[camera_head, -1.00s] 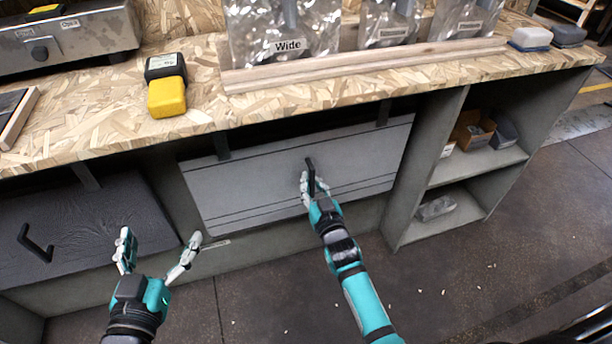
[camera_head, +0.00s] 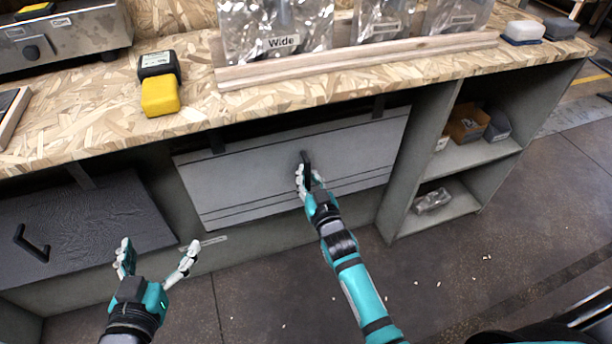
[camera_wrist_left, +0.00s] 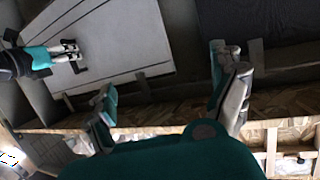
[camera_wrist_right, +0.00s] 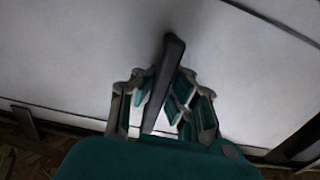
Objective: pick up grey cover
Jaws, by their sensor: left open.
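The grey cover (camera_head: 245,174) is a light grey flat panel with dark lines, leaning below the bench top. Its black handle (camera_head: 306,168) stands out near its middle and shows large in the right wrist view (camera_wrist_right: 172,60). My right gripper (camera_head: 309,179) is at this handle, with its fingers (camera_wrist_right: 165,95) on both sides of it, drawn partly together. Whether the pads press on the handle is unclear. The cover also shows in the left wrist view (camera_wrist_left: 115,50).
A dark panel (camera_head: 90,220) with a black handle is at the left. The wooden bench top (camera_head: 120,125) overhangs both panels. It carries a yellow and black device (camera_head: 160,92) and bags (camera_head: 280,25). Open shelves (camera_head: 470,157) stand to the right.

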